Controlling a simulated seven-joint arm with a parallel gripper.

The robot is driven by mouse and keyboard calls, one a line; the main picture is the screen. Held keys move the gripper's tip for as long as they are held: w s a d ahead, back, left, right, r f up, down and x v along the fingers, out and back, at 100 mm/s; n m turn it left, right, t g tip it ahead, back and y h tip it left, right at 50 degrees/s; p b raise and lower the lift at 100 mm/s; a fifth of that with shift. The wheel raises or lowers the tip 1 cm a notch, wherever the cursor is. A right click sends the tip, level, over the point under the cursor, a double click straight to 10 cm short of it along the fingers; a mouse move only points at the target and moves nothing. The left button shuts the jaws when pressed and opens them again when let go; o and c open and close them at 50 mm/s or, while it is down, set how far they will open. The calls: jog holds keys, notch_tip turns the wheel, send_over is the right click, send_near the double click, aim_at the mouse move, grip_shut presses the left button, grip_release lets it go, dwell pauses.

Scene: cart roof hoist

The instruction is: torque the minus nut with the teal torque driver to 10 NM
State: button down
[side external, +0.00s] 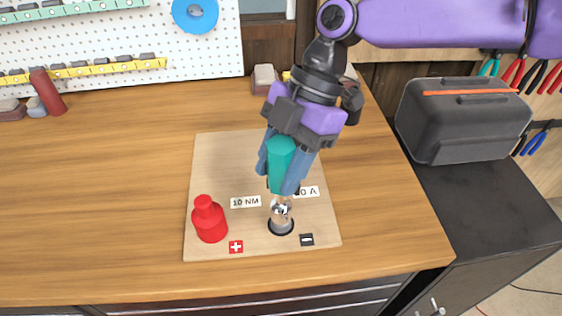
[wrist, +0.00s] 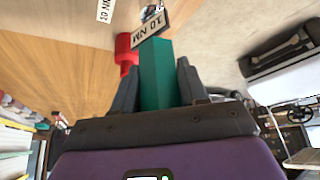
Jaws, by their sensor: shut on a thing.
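My gripper (side external: 280,180) is shut on the teal torque driver (side external: 281,152), its blue fingers on either side of the handle. The teal handle also shows in the wrist view (wrist: 157,75), between my fingers (wrist: 157,85). In the side view the driver points down over the minus terminal. The metal minus nut (side external: 281,210) is at that post, inside a dark ring beside the minus label (side external: 307,240). The driver's lower end is partly hidden, so I cannot tell whether it is seated on the nut. A "10 NM" label (side external: 245,202) lies left of the driver.
A red cap (side external: 209,220) covers the post by the plus label (side external: 236,247). A second label (side external: 308,192) is partly hidden by my gripper. A grey toolbox (side external: 465,118) stands at the right.

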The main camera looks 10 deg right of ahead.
jog(key=m+t, duration=0.1)
jog(key=m, duration=0.2)
jog(key=shift+y, duration=0.4)
jog(key=shift+n+g+h, duration=0.4)
jog(key=shift+n+g, duration=0.1)
jog(key=shift+n, duration=0.9)
jog(key=shift+r, duration=0.2)
